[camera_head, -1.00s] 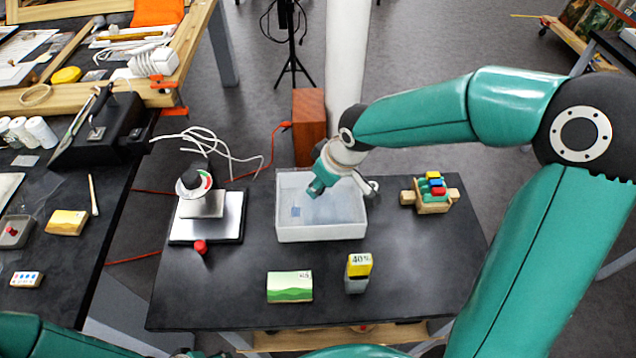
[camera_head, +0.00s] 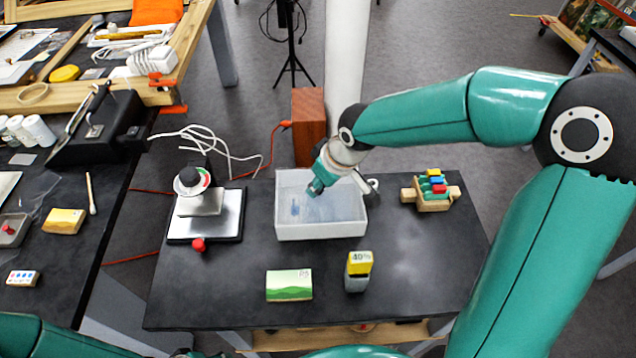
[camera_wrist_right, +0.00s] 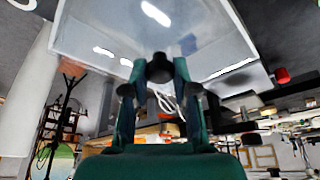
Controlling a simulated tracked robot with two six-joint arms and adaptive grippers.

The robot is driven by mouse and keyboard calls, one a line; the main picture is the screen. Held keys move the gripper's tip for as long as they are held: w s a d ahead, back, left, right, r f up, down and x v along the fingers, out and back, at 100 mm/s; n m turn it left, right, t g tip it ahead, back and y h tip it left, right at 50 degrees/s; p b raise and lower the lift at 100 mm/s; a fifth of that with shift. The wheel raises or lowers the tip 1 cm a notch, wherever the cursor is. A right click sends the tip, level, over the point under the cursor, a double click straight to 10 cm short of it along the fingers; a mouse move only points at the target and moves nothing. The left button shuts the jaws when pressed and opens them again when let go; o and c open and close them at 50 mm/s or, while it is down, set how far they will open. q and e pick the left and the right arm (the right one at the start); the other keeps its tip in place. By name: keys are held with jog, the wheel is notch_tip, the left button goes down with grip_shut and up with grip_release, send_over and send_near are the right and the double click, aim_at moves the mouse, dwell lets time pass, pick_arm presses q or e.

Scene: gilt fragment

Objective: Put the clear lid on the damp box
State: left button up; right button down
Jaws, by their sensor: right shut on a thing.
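The damp box is a white open-topped box (camera_head: 322,232) at the back middle of the dark table, with a pale bluish inside. My right gripper (camera_head: 316,187) is over the box, pointing down and left. In the right wrist view its fingers (camera_wrist_right: 160,78) are shut around a dark round knob. A clear, shiny panel with bright reflections, which looks like the clear lid (camera_wrist_right: 115,32), spreads out beyond the knob. In the head view the lid's edges are hard to make out, and I cannot tell whether it touches the rim. My left gripper is not in view.
A scale-like device (camera_head: 212,205) with a dial and red knob stands left of the box. A wooden block holder (camera_head: 432,195) stands to the right. A green card (camera_head: 289,286) and a yellow-topped "40%" block (camera_head: 359,264) are in front. The table's right front is clear.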

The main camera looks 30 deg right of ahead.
jog(key=shift+s+f, duration=0.1)
jog(key=shift+f, duration=0.05)
jog(key=c, duration=0.8)
grip_release()
jog(key=v, duration=1.2)
